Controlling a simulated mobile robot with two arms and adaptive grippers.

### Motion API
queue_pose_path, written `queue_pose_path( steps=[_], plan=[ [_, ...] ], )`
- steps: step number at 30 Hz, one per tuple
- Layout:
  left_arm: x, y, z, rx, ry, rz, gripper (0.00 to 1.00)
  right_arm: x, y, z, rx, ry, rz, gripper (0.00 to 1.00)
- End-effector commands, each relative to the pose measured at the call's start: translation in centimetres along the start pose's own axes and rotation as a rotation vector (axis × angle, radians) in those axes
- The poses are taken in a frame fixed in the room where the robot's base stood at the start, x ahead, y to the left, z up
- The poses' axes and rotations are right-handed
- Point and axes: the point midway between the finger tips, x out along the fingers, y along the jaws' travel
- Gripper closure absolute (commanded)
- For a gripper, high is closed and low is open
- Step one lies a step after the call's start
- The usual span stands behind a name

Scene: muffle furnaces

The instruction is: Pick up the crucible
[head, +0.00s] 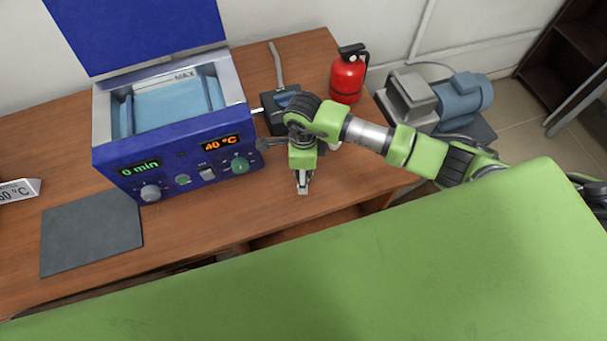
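I cannot make out a crucible in the head view. A small white thing (334,145) shows partly behind my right arm, too hidden to identify. My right gripper (303,187) points down over the brown table, right of the blue bath. Its fingers look close together, but I cannot tell whether they are open or shut, or whether anything is between them. My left gripper is not in view.
A blue water bath (185,150) with its lid raised shows "0 min" and "40 °C". A grey mat (90,235) lies front left, near a sign (18,190). A pump (462,97) is at right.

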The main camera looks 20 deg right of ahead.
Motion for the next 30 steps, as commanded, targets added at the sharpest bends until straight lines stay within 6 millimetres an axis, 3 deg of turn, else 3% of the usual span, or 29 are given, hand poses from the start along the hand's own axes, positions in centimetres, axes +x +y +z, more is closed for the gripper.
queue_pose_path(
  steps=[1, 5, 6, 20, 25, 30],
  plan=[
    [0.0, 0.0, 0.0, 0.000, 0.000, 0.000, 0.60, 0.0, 0.0, 0.0, 0.000, 0.000, 0.000, 0.49],
    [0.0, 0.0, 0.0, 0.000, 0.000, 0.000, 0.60, 0.0, 0.0, 0.0, 0.000, 0.000, 0.000, 0.82],
    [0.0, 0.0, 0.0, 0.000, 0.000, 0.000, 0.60, 0.0, 0.0, 0.0, 0.000, 0.000, 0.000, 0.86],
    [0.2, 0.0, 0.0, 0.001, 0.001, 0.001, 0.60, -0.8, -0.1, 0.0, 0.000, -0.001, -0.001, 0.86],
    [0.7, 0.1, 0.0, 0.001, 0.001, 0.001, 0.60, -3.1, -0.2, 0.1, -0.002, -0.003, -0.005, 0.86],
    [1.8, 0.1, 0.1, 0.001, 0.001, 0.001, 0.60, -6.2, 2.6, 0.8, -0.007, -0.005, -0.005, 0.86]
  ],
)
